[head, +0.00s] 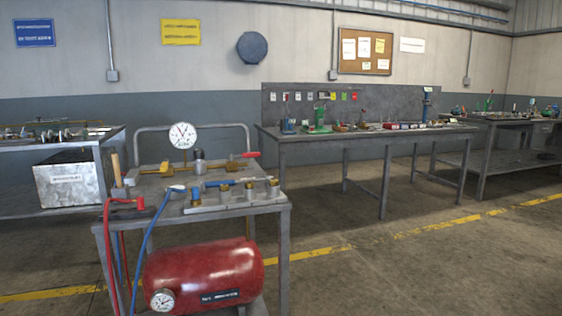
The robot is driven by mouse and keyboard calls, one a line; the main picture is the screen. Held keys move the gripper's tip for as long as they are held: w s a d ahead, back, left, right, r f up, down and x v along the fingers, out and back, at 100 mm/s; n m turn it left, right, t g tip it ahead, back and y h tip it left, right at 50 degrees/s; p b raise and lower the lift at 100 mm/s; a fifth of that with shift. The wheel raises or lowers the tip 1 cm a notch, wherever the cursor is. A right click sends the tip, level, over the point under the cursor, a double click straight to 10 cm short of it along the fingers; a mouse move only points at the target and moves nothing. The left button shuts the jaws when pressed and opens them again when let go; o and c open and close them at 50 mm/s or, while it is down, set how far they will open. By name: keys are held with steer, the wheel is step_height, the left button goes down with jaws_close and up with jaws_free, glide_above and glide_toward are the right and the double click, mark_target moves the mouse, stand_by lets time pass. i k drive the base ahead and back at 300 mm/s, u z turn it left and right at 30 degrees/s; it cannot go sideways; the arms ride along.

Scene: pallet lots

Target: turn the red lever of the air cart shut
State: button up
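The air cart (285,208) stands in the left foreground, a grey metal cart with a red tank (205,275) on its lower level. On its top, a red lever (247,155) sits at the right end of a brass valve and pipe (236,165), to the right of a round white dial gauge (182,135). The lever lies nearly flat, roughly along the pipe; its exact angle is too small to tell. A blue handle (220,182) lies on a front row of brass and silver fittings. My gripper is not in view.
Red and blue hoses (110,245) hang at the cart's left front. A workbench (370,135) with small fixtures stands behind to the right, another (500,119) farther right. A bench with a metal box (70,183) is at left. The floor at right is clear.

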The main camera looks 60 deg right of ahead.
mark_target(254, 153)
steer(key=k, duration=0.35)
steer(key=z, duration=0.9)
